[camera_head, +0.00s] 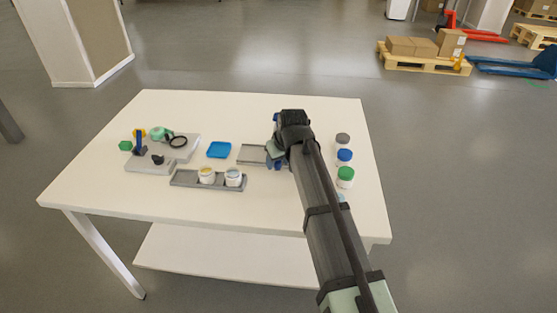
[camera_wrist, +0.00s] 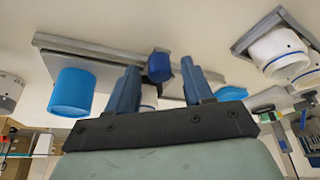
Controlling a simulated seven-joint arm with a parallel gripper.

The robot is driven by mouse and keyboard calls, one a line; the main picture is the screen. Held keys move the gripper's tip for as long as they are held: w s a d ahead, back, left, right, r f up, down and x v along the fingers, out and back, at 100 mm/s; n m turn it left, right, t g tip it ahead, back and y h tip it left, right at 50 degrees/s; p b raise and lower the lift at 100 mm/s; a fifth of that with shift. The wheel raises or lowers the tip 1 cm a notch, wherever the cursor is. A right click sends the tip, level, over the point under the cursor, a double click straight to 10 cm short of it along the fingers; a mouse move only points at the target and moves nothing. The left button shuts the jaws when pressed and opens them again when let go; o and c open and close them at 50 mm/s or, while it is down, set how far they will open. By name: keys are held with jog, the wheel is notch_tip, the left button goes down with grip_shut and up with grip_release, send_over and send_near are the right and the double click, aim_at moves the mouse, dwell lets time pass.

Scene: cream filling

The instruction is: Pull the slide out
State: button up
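A grey flat slide-like tray (camera_head: 252,154) lies on the table in the head view, its right part hidden behind my arm. In the wrist view a long grey rimmed tray (camera_wrist: 95,55) runs across the top, with a dark blue knob (camera_wrist: 159,66) at its near side. My gripper (camera_wrist: 160,85) has its two blue fingers apart, one each side of the knob, with a visible gap on both sides. In the head view my gripper (camera_head: 274,158) is over the right end of the tray. Whether the knob is attached to the tray is hard to tell.
A grey holder (camera_head: 185,180) with two white cups (camera_head: 207,175) stands in front. A blue square dish (camera_head: 219,150) is left of the tray. Several lidded jars (camera_head: 344,158) stand right of my arm. A light blue cup (camera_wrist: 72,92) shows in the wrist view. Grey fixtures (camera_head: 150,166) stand left.

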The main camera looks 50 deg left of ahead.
grip_shut()
dwell(0.4)
jog(key=s+a, duration=0.6)
jog(key=shift+s+a, duration=0.35)
jog(key=shift+c, duration=1.1)
grip_release()
jog(key=shift+a, duration=0.1)
jog(key=o, duration=0.3)
jog(key=v, duration=1.4)
